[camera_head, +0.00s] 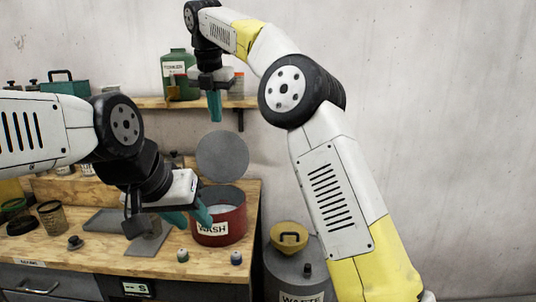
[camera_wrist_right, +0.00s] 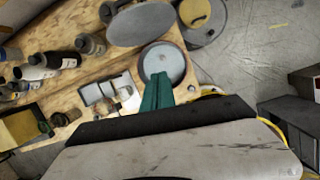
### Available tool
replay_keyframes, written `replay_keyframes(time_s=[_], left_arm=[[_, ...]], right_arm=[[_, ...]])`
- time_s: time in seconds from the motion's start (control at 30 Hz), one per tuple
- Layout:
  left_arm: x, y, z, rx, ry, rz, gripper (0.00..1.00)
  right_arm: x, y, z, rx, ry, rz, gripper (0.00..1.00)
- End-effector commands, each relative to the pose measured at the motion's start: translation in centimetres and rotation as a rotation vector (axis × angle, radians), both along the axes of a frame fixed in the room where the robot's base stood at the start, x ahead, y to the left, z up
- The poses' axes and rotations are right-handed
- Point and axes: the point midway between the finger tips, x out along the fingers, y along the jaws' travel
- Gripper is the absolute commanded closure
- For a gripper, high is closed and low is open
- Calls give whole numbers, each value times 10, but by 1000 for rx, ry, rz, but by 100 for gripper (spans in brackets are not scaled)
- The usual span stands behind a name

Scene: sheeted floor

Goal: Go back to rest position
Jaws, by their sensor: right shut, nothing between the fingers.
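My left gripper (camera_head: 189,217) is low over the workbench at the left side of the red WASH pot (camera_head: 222,237). Its two teal fingers are apart with nothing seen between them. My right gripper (camera_head: 214,106) hangs high in front of the wall shelf, fingers pointing down. Its teal fingers are together and empty, and they also show shut in the right wrist view (camera_wrist_right: 157,92).
The wooden workbench (camera_head: 105,250) holds the pot, small jars and a grey tray. A round grey disc (camera_head: 222,156) stands raised behind the pot. A WASTE bin (camera_head: 290,272) with a yellow funnel (camera_head: 289,235) stands right of the bench. A green canister (camera_head: 177,75) sits on the shelf.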

Motion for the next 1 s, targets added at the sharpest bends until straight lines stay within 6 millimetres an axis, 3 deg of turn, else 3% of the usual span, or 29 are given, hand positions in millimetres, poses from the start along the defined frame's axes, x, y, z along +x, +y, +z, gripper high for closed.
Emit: replay_keyframes(time_s=[0.37, 0.57, 0.77, 1.0], left_arm=[[0, 0, 0, 0, 1, 0, 64], [0, 0, 0, 0, 1, 0, 64], [0, 0, 0, 0, 0, 0, 64], [0, 0, 0, 0, 1, 0, 64]], right_arm=[[-29, -56, 28, 137, -60, -381, 100], [-73, -122, 32, 314, -85, -815, 100], [-137, -194, 5, 555, -63, -1360, 100], [-227, -262, -60, 886, 40, -2049, 100]])
